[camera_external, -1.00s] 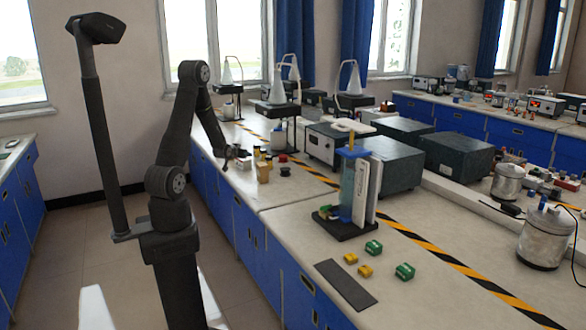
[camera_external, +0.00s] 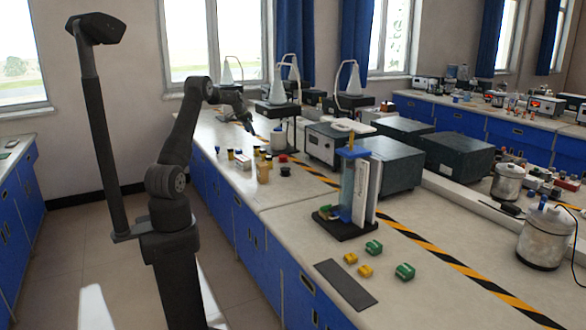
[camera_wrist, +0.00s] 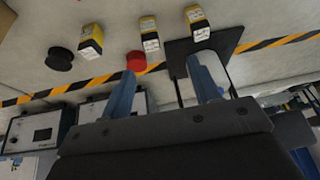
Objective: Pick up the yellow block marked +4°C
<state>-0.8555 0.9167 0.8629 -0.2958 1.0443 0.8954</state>
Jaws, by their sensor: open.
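Two small yellow blocks lie on the near bench in the external view, one (camera_external: 350,258) farther back and one (camera_external: 365,271) nearer. I cannot read a +4°C mark on either. The wrist view shows three yellow items with pale labelled faces, at left (camera_wrist: 91,39), middle (camera_wrist: 149,34) and right (camera_wrist: 198,23); their print is too small to read. My gripper (camera_external: 249,126) is over the far bench, away from the near yellow blocks. In the wrist view my gripper (camera_wrist: 162,85) has its blue fingers apart with nothing held between them.
A black stand base (camera_wrist: 225,41), a red round item (camera_wrist: 136,61) and a black round item (camera_wrist: 59,58) are near the fingers in the wrist view. Green blocks (camera_external: 404,271) and a dark mat (camera_external: 345,284) lie on the near bench. A grey instrument box (camera_external: 385,168) stands farther back.

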